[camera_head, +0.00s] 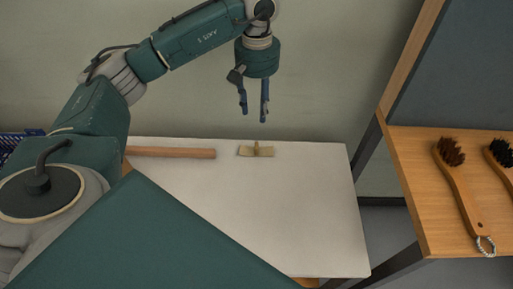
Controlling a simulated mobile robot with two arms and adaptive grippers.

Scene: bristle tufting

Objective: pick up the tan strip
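The tan strip (243,151) lies near the back edge of the white table (300,215). It is small and pale, and a short upright piece stands at its middle. My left gripper (254,112) hangs above and behind it in the picture, fingers pointing down. Its two fingers are apart with nothing between them, and it does not touch the strip. My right gripper is not in view.
A brown wooden rod (175,153) lies left of the strip on the table. At the right, a wooden shelf (420,190) holds a brush with brown bristles (462,190) and one with black bristles (500,155). A blue basket (12,143) shows at the left edge. The table's right part is clear.

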